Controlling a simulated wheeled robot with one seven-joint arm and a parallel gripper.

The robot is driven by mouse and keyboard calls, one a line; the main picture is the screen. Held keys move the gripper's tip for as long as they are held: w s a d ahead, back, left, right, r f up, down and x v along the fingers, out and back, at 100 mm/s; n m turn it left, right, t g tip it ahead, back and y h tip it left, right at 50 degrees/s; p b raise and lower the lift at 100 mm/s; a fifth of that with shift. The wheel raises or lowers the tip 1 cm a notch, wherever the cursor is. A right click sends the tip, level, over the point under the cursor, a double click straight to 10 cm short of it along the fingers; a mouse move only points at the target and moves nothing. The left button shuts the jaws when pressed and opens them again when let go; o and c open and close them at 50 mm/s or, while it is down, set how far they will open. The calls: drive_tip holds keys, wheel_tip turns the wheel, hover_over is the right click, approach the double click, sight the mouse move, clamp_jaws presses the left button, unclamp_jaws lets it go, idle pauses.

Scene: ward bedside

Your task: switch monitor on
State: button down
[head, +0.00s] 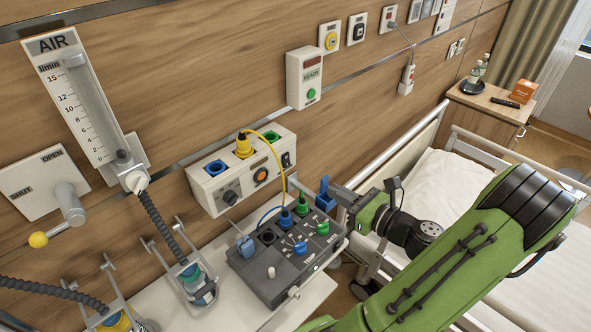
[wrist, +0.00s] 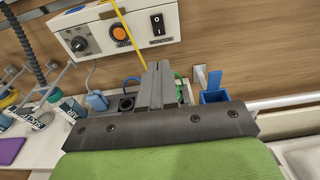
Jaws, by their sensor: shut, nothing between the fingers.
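A white unit (head: 212,182) is fixed to the wall, with a dial, an orange round button (head: 260,175) and a black rocker switch (head: 286,159) at its right end. In the wrist view the rocker switch (wrist: 157,24) shows I above O; which side is pressed I cannot tell.
A grey box (head: 268,284) with coloured plugs and knobs stands on the shelf below. A yellow cable (head: 274,150) hangs between it and the wall unit. A blue holder (head: 325,196) is close to my gripper. A READY box (head: 305,80) is higher up. The bed (head: 440,190) is right.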

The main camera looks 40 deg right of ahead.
sight(288, 165)
drive_tip(key=w, duration=0.4)
drive_tip(key=w+f, duration=0.1)
drive_tip(key=w, duration=0.4)
drive_tip(key=w+b, duration=0.1)
drive_tip(key=w, duration=0.3)
drive_tip(key=shift+w+a+f, duration=0.2)
drive_tip(key=shift+w+f, duration=0.2)
